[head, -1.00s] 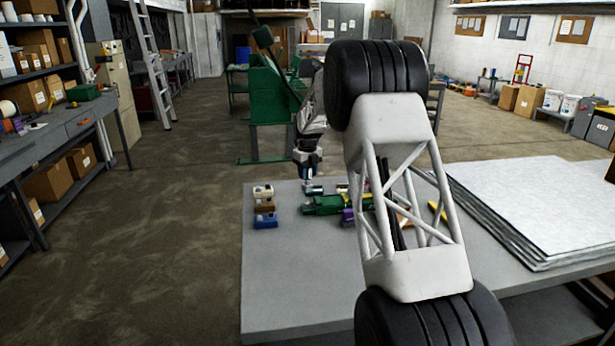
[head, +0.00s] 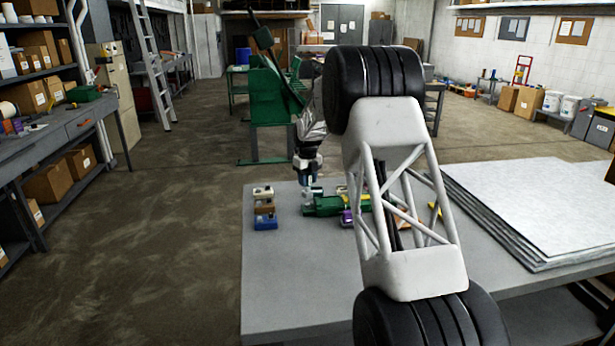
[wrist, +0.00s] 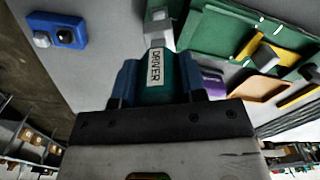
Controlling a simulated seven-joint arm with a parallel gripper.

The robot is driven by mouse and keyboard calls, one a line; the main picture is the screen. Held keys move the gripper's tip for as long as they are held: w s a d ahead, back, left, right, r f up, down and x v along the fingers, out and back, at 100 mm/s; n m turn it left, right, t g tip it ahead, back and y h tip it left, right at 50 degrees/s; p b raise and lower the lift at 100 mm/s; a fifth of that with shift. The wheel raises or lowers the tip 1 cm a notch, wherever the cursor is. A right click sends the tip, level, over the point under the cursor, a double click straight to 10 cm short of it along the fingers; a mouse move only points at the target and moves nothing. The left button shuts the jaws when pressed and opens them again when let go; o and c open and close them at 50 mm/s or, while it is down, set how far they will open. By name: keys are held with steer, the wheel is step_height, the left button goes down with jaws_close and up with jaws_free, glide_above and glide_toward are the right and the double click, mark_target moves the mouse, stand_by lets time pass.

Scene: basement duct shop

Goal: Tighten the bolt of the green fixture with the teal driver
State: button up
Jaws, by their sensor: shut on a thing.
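My gripper (wrist: 157,85) is shut on the teal driver (wrist: 150,96), whose label reads DRIVER in the wrist view. In the head view my gripper (head: 308,182) is low over the table, at the left end of the green fixture (head: 326,206). The green fixture (wrist: 205,35) fills the upper right of the wrist view, with a yellow bar and grey piece on it. A light grey block-like piece (wrist: 158,28) lies at the driver's far end, beside the fixture. I cannot tell whether the driver sits on the bolt.
A blue block (head: 265,222) stands left on the grey table (head: 290,290) with other small blocks behind it. A purple block (head: 346,218) is just right of the fixture's front. White sheets (head: 540,205) are stacked at right. The table's front left is clear.

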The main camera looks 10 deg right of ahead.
mark_target(307, 191)
steer(key=shift+f, duration=1.25)
steer(key=shift+f, duration=1.05)
stand_by(1.2)
stand_by(0.3)
steer(key=shift+m, duration=1.7)
steer(key=shift+n, duration=0.3)
steer(key=shift+n, duration=0.5)
steer(key=shift+r, duration=0.2)
steer(key=shift+r, duration=2.3)
